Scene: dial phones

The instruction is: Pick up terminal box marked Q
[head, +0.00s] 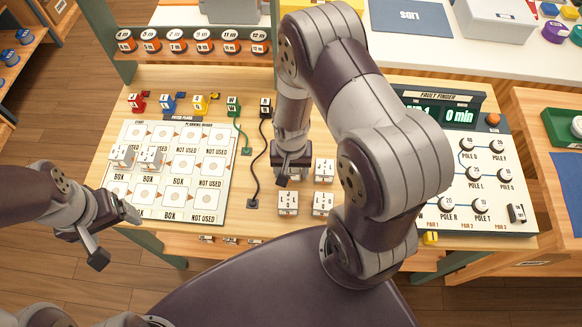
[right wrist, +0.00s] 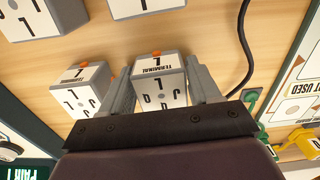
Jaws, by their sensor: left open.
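Several white terminal boxes with dark letters stand on the wooden bench. In the head view, a front box (head: 287,203), another front box (head: 323,203) and a box behind (head: 324,171) show. My right gripper (head: 290,168) points down over a further box at the back left of this group, largely hidden by the gripper. In the right wrist view, that box (right wrist: 159,85) is between the two fingers, its lettering upside down. I cannot tell whether both fingers press on it, nor read a Q for certain. My left gripper (head: 114,235) is open and empty at the lower left.
A neighbouring box (right wrist: 78,92) stands close to one finger in the right wrist view. A planning board (head: 215,190) with two more boxes lies left. Green and black cords (head: 256,165) run between. The fault finder panel (head: 440,180) is at right.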

